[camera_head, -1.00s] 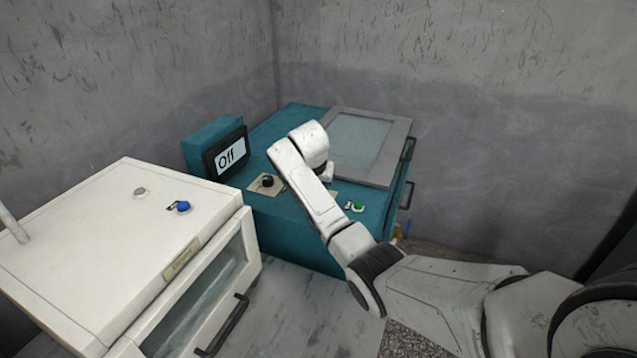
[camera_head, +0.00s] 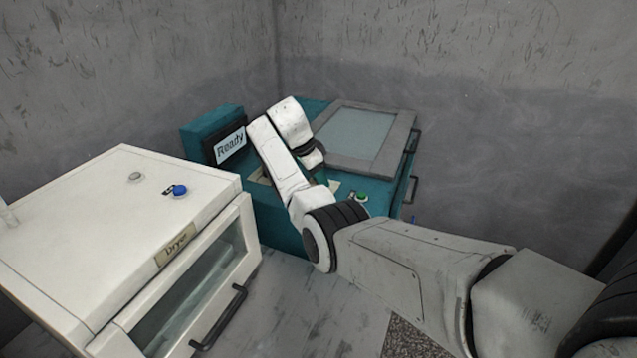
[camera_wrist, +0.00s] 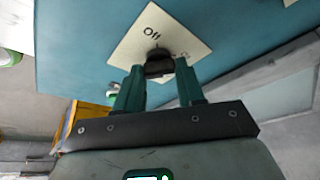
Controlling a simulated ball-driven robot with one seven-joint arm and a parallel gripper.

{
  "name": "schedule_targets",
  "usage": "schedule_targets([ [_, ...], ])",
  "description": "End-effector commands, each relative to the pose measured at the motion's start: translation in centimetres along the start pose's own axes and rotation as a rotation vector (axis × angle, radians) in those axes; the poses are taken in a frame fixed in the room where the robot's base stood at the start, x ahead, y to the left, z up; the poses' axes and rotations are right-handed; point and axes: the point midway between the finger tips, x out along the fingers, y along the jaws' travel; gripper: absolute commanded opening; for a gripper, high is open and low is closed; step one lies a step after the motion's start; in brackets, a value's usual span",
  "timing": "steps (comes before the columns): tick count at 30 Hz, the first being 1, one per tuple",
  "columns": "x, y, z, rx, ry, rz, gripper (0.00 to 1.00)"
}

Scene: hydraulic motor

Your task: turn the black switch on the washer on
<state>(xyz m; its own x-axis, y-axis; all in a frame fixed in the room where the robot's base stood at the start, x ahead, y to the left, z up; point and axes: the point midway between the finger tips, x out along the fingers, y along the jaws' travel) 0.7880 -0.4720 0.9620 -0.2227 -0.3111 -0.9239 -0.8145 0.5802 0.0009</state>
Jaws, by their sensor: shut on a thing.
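The washer (camera_head: 275,228) is the teal machine in the corner, with a grey-framed glass lid (camera_head: 357,138). Its display (camera_head: 230,146) reads "Ready". The black switch (camera_wrist: 157,54) sits on a cream plate (camera_wrist: 183,28) marked "Off" in the wrist view; a second mark is partly hidden. My gripper (camera_wrist: 160,70) is shut on the black switch, one teal finger on each side. In the head view my arm covers the switch and the gripper, and only an edge of the plate shows.
A white dryer (camera_head: 120,200) with a blue knob (camera_head: 179,190) and a front door handle (camera_head: 222,315) stands at the left. A green button (camera_head: 361,197) is on the washer, right of my arm. Grey walls close in behind the washer.

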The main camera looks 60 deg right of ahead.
Motion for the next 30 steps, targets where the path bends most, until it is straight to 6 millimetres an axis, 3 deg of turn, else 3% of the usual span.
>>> schedule_targets([
  [23,-0.18,-0.13,-0.2,0.099,0.002,0.037,0.08],
  [24,-0.18,-0.13,-0.2,0.099,0.002,0.036,0.41],
  [30,-0.11,-0.11,-0.14,0.097,0.001,0.038,0.6],
])
